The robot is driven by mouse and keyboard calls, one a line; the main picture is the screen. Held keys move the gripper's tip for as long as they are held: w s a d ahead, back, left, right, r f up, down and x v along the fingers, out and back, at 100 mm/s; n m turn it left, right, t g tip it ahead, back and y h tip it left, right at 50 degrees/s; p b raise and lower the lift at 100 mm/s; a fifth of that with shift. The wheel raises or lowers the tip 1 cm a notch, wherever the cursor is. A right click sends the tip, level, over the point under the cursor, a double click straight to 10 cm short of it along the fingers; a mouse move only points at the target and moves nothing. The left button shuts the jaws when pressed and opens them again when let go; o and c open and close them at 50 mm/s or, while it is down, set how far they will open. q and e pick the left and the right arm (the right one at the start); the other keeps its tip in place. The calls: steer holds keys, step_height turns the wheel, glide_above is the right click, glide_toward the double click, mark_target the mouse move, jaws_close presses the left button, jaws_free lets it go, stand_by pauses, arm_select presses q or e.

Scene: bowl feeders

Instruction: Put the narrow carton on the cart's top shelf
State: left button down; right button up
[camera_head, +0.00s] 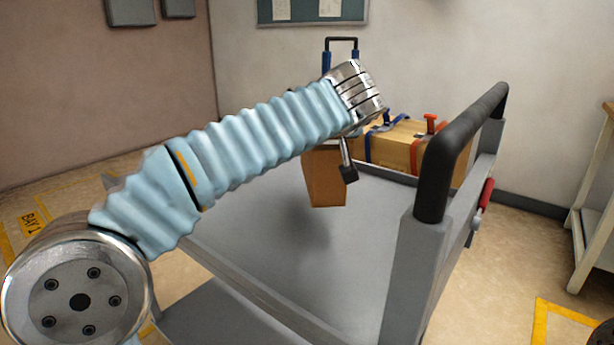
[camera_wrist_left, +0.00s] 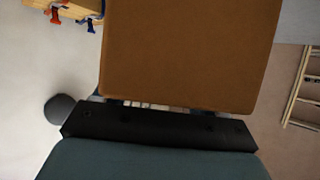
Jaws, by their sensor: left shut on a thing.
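The narrow carton (camera_head: 325,182) is brown and hangs upright from my left gripper (camera_head: 346,172) in the head view. The gripper is shut on it, and a dark fingertip shows at the carton's right side; the arm hides the carton's upper part. The carton is over the cart's grey top shelf (camera_head: 385,235), with a soft shadow below it, and looks to be above the surface. In the left wrist view the carton (camera_wrist_left: 190,50) fills the upper middle, beyond a black gripper part.
The cart has a black push handle (camera_head: 450,150) at its right end. A wooden crate (camera_head: 398,145) with blue and red clamps stands behind the cart. A wooden rack (camera_head: 595,210) stands at the far right. The visible top shelf is bare.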

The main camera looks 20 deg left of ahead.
mark_target(330, 160)
arm_select(q)
step_height(330, 160, down, 7)
steer(key=shift+r+b, duration=0.2)
steer(key=shift+b, duration=0.4)
steer(key=shift+f, duration=0.15)
steer(key=shift+c, duration=0.5)
jaws_free()
steer(key=shift+r, duration=0.2)
steer(key=v, duration=1.2)
steer(key=shift+s+f, duration=0.1)
